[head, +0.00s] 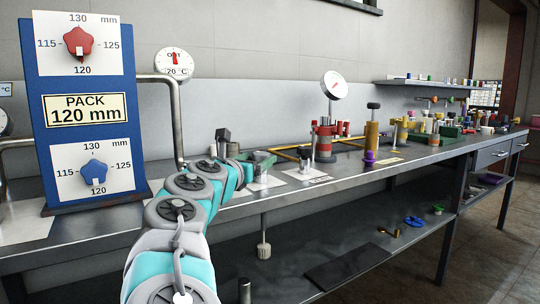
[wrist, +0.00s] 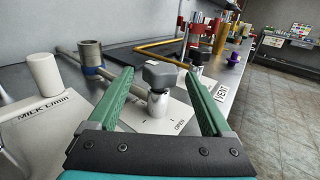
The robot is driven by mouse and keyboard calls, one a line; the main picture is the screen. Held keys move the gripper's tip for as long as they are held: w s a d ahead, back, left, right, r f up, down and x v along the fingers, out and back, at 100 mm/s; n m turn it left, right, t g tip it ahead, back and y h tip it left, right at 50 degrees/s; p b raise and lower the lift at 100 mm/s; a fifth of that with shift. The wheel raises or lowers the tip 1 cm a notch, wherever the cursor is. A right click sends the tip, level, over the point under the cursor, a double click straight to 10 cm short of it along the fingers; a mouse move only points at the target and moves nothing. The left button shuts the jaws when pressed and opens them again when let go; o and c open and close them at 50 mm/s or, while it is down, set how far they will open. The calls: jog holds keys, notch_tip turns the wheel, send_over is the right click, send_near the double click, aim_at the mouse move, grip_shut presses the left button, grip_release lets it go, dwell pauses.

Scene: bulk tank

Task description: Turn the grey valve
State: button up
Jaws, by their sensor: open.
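The grey valve (wrist: 160,74) has a blocky dark grey handle on a short, light metal stem. It stands upright from a pale plate marked OPEN (wrist: 178,120). In the wrist view my gripper (wrist: 159,80) is open, its green fingers apart to the left and right of the handle. The handle shows between the fingertips, with a gap on each side. In the head view my gripper (head: 258,161) is low over the bench, and my arm and gripper hide much of the valve there.
A dark cylinder with a blue ring (wrist: 91,55) and a white cylinder (wrist: 44,74) stand at left. A dark-capped fitting (wrist: 198,57) stands behind the valve, by a VENT label (wrist: 222,94). The blue PACK panel (head: 87,108) rises at left. Several fittings crowd the bench farther right.

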aim_at(266, 154)
jog(key=shift+x, duration=3.25)
grip_shut()
